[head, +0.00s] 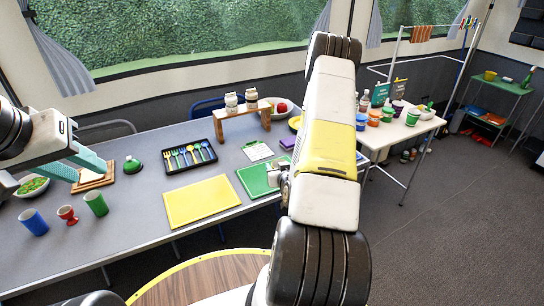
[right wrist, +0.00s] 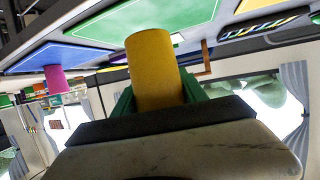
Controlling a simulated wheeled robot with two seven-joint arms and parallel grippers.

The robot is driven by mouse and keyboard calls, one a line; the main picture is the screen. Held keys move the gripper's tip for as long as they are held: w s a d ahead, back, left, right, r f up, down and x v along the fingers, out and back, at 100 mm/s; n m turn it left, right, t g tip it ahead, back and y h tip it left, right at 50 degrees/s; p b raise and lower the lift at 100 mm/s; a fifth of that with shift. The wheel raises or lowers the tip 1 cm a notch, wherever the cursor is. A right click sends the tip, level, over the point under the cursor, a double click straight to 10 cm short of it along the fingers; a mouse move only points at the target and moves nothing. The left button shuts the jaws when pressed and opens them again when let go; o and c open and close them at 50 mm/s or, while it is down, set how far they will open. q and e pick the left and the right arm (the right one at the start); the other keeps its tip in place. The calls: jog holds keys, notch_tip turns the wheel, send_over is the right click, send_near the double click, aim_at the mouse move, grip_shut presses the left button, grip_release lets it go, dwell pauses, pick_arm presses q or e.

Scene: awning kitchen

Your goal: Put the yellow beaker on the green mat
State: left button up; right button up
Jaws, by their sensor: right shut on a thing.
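The yellow beaker (right wrist: 156,70) is between the green fingers of my right gripper (right wrist: 158,92) in the right wrist view, and the gripper is shut on it. In the head view my right arm hides the beaker. The green mat (head: 257,179) lies on the grey table, its right part hidden behind my right arm. It also shows in the right wrist view (right wrist: 150,18), beyond the beaker's far end; I cannot tell whether they touch. My left gripper (head: 90,172), with teal fingers, is open above the table's left part, near a wooden board.
A yellow mat (head: 201,201) lies left of the green mat. A black cutlery tray (head: 189,157), a wooden stand (head: 247,112) and a paper sheet (head: 257,151) are behind. Blue (head: 32,220) and green (head: 96,203) beakers and a red cup (head: 68,214) stand at the left.

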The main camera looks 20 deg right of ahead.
jog(key=shift+s+d+f, duration=0.2)
jog(key=shift+d+f, duration=0.05)
jog(key=shift+d, duration=0.3)
jog(key=w+d, duration=0.3)
jog(key=w, duration=0.1)
jog(key=w+d+f, duration=0.1)
jog(key=w+d, duration=0.2)
jog(key=w, duration=0.1)
jog(key=w+d, duration=0.3)
jog(key=w, duration=0.1)
jog(key=shift+w+d+f, duration=0.1)
jog(key=shift+w+f, duration=0.2)
jog(key=shift+w, duration=0.1)
jog(key=shift+w+f, duration=0.1)
jog(key=shift+f, duration=1.65)
jog(key=shift+f, duration=0.1)
jog(key=o, duration=1.3)
jog(key=shift+o, duration=0.2)
